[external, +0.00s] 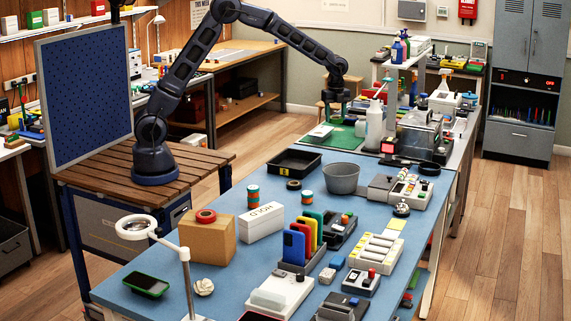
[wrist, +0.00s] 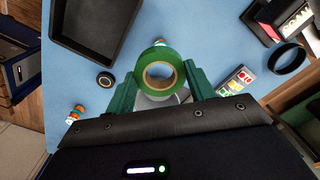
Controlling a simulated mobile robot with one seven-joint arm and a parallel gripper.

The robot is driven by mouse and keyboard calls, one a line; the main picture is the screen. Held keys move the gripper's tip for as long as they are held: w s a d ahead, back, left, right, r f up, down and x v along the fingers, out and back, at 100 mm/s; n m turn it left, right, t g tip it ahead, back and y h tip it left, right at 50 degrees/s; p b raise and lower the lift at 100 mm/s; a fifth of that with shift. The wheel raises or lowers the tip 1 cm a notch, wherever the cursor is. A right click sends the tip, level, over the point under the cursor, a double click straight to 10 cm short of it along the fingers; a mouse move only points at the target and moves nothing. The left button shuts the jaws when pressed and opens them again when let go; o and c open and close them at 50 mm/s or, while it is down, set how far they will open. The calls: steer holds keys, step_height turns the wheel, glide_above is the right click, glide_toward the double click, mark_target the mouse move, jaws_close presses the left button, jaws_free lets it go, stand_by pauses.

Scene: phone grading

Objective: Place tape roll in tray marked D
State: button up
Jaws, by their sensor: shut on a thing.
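My gripper (external: 336,108) is raised above the far part of the blue table in the external view. In the wrist view its two green fingers are shut on a green tape roll (wrist: 142,76), one on each side. The roll's open hole faces the wrist camera. In the external view I cannot tell the roll apart from the green fingers. A shallow black tray (external: 273,164) lies empty at the table's far left edge. The tray (wrist: 116,50) also shows at upper left of the wrist view, apart from the roll. I see no letter D on it.
A grey bucket (external: 341,180) stands right of the tray, and a small black roll (external: 293,185) lies in front of it. A black ring (external: 429,169) lies at the right. A cardboard box (external: 208,240), a phone rack and several devices crowd the nearer table.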

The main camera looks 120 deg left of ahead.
glide_above(295, 167)
steer(key=f, duration=0.1)
step_height(295, 167, down, 20)
steer(key=shift+d+r, duration=0.1)
steer(key=shift+d, duration=0.05)
stand_by(0.4)
steer(key=o, duration=0.9)
steer(key=shift+o, duration=0.2)
